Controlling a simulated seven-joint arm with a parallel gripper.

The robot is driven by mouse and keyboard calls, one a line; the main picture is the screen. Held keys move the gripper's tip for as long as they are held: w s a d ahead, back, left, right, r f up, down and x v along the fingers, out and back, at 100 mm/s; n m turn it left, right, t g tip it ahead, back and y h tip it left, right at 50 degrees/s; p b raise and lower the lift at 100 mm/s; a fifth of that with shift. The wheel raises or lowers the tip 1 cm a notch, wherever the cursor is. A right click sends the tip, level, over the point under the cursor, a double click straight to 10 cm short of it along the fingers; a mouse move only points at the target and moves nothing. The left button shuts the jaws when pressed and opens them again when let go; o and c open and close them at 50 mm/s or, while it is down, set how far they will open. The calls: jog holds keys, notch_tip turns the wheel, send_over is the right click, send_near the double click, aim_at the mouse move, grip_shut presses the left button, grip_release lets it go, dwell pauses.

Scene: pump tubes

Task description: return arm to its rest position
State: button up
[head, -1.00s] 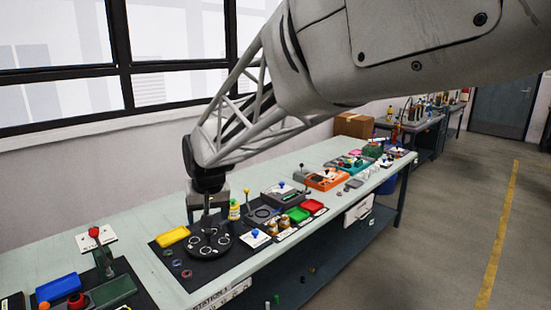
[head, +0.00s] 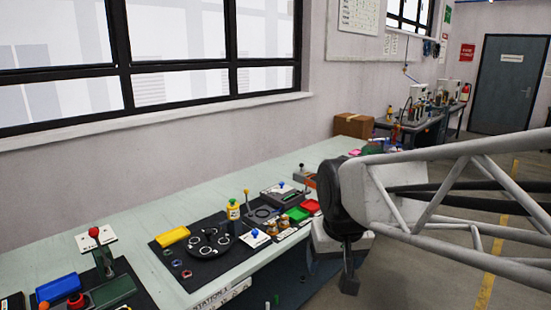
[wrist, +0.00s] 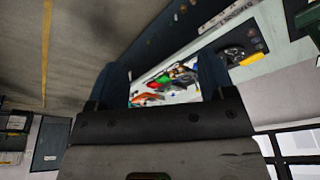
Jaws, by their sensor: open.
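My gripper (head: 332,272) hangs low at the right of the head view, in front of the workbench's front edge and over the floor side. Its fingers point down. In the wrist view my gripper (wrist: 162,82) shows two dark fingers spread apart with nothing held between them. The bench and its parts appear beyond the fingers there, at a distance. The workbench (head: 270,178) runs from the lower left toward the back right. My arm hides part of its right end in the head view.
A dark mat on the bench carries a round black plate (head: 209,241), a yellow tray (head: 173,236), a yellow bottle (head: 233,211), and green and red trays (head: 310,206). A cardboard box (head: 353,125) stands farther back. Floor right of the bench looks clear.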

jog(key=s+d+f+m, duration=0.1)
jog(key=s+d+f, duration=0.2)
jog(key=s+d, duration=0.4)
jog(key=s, duration=0.4)
jog(key=shift+s+d+f+h, duration=0.3)
jog(key=shift+s+f, duration=0.05)
